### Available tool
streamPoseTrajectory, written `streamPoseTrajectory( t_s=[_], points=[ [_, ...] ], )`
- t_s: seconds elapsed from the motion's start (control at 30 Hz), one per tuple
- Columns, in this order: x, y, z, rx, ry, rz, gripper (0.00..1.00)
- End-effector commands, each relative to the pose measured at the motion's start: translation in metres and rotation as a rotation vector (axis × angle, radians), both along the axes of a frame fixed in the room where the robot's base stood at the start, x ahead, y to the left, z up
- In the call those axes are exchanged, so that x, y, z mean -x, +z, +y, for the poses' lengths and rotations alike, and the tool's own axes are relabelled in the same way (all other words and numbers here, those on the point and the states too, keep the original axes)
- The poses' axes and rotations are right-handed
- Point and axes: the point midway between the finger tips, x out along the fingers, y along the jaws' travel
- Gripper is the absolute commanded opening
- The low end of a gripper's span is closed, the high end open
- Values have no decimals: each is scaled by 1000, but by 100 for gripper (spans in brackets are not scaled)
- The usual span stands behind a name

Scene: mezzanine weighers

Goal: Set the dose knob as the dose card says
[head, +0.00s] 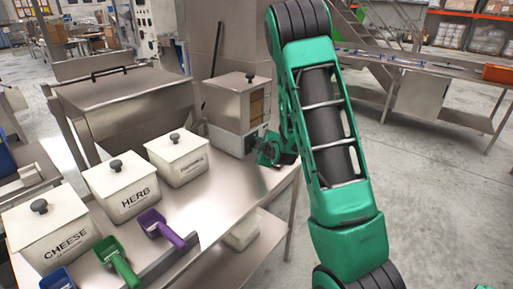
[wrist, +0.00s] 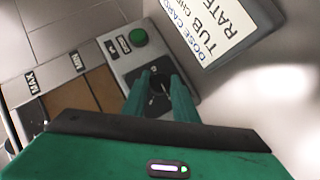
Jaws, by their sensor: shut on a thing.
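The dose knob (wrist: 158,92) is a round dark knob with light marks, low on the grey panel of the dosing machine (head: 228,103). My gripper (wrist: 162,78) has its two green fingers closed on either side of the knob. In the head view my gripper (head: 272,152) is at the machine's lower front, and the knob is hard to make out there. The dose card (wrist: 228,28) is a white sheet in a grey frame beside the panel. Its lines start "DOSE CARD", "TUB CHE" and "RATE"; the rest is cut off by the picture's edge.
A green button (wrist: 138,37) sits on the panel near the knob. A window with MAX and MIN labels (wrist: 77,62) is to its left. Lidded tubs, including HERB (head: 130,187) and CHEESE (head: 50,225), and coloured scoops (head: 160,228) stand on the steel table (head: 225,190).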

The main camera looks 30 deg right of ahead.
Motion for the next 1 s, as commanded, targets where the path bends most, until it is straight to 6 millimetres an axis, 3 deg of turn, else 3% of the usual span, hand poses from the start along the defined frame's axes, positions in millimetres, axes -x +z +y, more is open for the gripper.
streamPoseTrajectory(
  t_s=[1.0],
  points=[
    [-3,2,-10,-912,1,333,4]
  ],
)
